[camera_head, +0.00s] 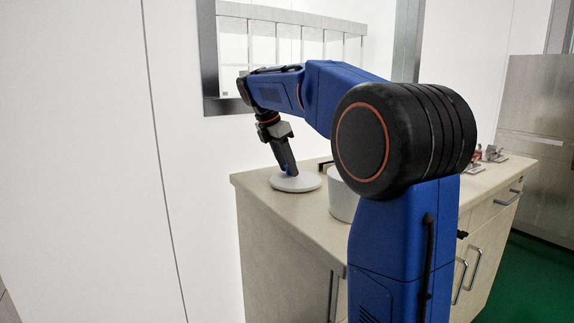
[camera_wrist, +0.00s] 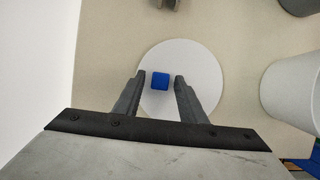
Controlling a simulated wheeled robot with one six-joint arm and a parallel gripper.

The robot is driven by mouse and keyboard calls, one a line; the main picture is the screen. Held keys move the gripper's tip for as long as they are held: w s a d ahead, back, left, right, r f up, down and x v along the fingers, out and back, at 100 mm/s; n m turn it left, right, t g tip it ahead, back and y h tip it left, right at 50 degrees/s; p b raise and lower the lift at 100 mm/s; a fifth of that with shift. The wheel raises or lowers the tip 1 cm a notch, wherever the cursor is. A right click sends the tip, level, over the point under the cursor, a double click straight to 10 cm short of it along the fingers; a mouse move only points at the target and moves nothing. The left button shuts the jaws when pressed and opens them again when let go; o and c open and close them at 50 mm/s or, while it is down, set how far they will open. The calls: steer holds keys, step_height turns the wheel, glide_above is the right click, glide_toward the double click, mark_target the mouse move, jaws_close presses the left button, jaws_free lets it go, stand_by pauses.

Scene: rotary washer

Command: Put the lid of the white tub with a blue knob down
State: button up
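The lid (camera_head: 306,184) is a flat white disc lying on the countertop near its left end, beside the tub. It also shows in the wrist view (camera_wrist: 203,60), with its blue knob (camera_wrist: 160,81) at its centre. My gripper (camera_wrist: 159,75) is open, with one finger on each side of the knob and a narrow gap on both sides. In the head view my gripper (camera_head: 289,171) points down at the lid and mostly hides the knob. The white tub (camera_head: 341,201) stands to the right of the lid, partly hidden by my arm. Its side shows in the wrist view (camera_wrist: 291,92).
The pale countertop (camera_head: 262,184) has bare room around the lid. A wall (camera_wrist: 35,60) is close on the left in the wrist view. Dark objects (camera_wrist: 298,5) stand at the top right there. Small items (camera_head: 490,154) lie at the counter's far right.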

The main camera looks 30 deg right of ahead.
steer(key=shift+r, duration=0.15)
steer(key=v, duration=1.2)
stand_by(0.5)
